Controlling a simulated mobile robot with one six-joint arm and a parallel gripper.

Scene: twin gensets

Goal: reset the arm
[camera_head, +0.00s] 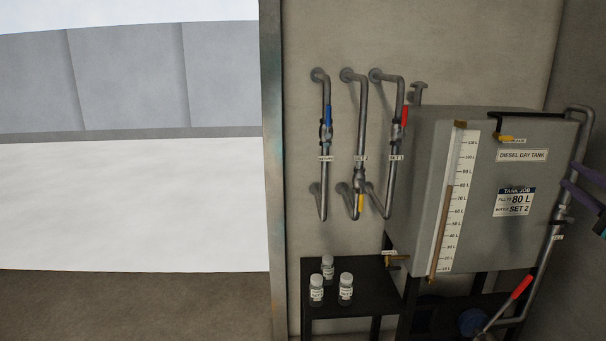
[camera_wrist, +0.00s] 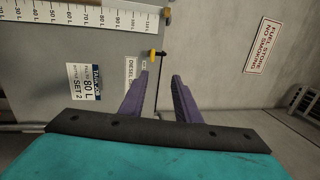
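My gripper (camera_wrist: 161,78) shows in the wrist view with its two purple fingers apart and nothing held between them. In the head view, the purple fingers of my gripper (camera_head: 572,175) reach in from the right edge, in front of the right side of the grey diesel day tank (camera_head: 425,150); the rest of the arm is out of frame. In the wrist view the tank (camera_wrist: 115,48) appears turned on its side, beyond the fingertips. A small yellow handle (camera_wrist: 155,55) with a thin black rod lies beyond the gap between the fingers.
Three wall pipes carry blue (camera_head: 328,115), yellow (camera_head: 361,203) and red (camera_head: 405,116) valve handles. Several labelled bottles (camera_head: 345,288) stand on a black table (camera_head: 375,275). A pipe with a red lever (camera_head: 522,286) runs down the tank's right side. A no-smoking sign (camera_wrist: 262,45) hangs on the wall.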

